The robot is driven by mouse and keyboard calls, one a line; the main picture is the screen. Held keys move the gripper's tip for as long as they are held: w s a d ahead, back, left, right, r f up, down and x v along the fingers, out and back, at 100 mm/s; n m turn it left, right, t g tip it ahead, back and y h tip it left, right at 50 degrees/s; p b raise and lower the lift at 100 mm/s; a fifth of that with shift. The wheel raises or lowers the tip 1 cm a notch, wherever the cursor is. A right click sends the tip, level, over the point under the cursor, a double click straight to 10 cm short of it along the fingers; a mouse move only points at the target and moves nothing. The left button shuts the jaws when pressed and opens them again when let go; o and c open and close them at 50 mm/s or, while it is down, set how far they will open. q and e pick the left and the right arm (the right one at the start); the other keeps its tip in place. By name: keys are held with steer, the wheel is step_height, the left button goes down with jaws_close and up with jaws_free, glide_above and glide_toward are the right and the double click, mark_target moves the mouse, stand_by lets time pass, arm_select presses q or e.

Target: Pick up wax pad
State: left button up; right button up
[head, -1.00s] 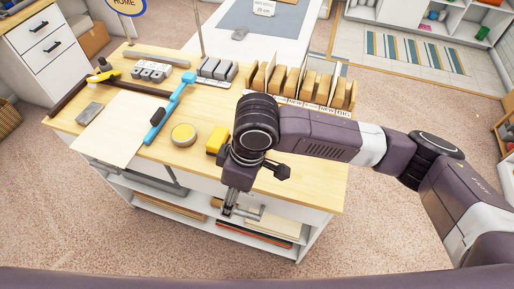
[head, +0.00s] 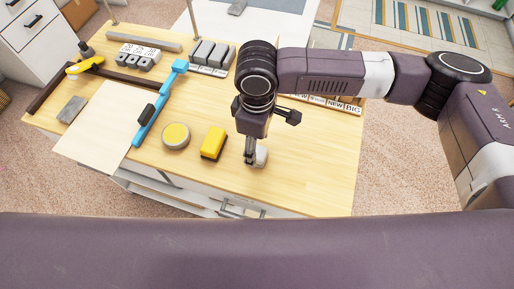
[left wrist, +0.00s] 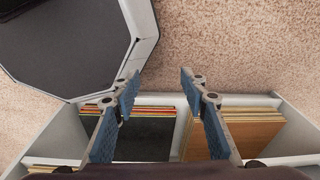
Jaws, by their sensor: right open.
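A small pale, rounded pad (head: 262,157), which looks like the wax pad, is on the wooden bench top (head: 310,165). My right gripper (head: 249,161) is open and points down right at it, covering its left part. I cannot tell whether the fingers touch the pad or are around it. A yellow block with a dark base (head: 213,143) and a round tin with yellow content (head: 176,136) stand to the left. My left gripper (left wrist: 160,82) is open and empty in the left wrist view, above shelves holding sheets; it is not in the head view.
Grey blocks (head: 210,53) and a row of labelled slots (head: 335,104) line the back. The bench top right of my right gripper is clear.

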mark_target(257, 150)
step_height(257, 150, down, 3)
steer(key=shift+w+f+p, duration=0.15)
steer(key=shift+f+p, duration=0.05)
steer(key=shift+p, duration=0.55)
steer(key=shift+w+f, duration=0.15)
steer(key=shift+f, duration=0.8)
steer(key=shift+c, duration=0.3)
steer(key=c, duration=1.2)
arm_select(q)
steer(key=shift+s+r, duration=0.85)
arm_select(e)
step_height(257, 150, up, 20)
steer(key=b, duration=0.3)
steer(key=o, duration=0.6)
arm_select(q)
steer(key=shift+w+f, duration=0.2)
steer(key=shift+f, duration=1.3)
arm_select(e)
steer(key=c, duration=0.5)
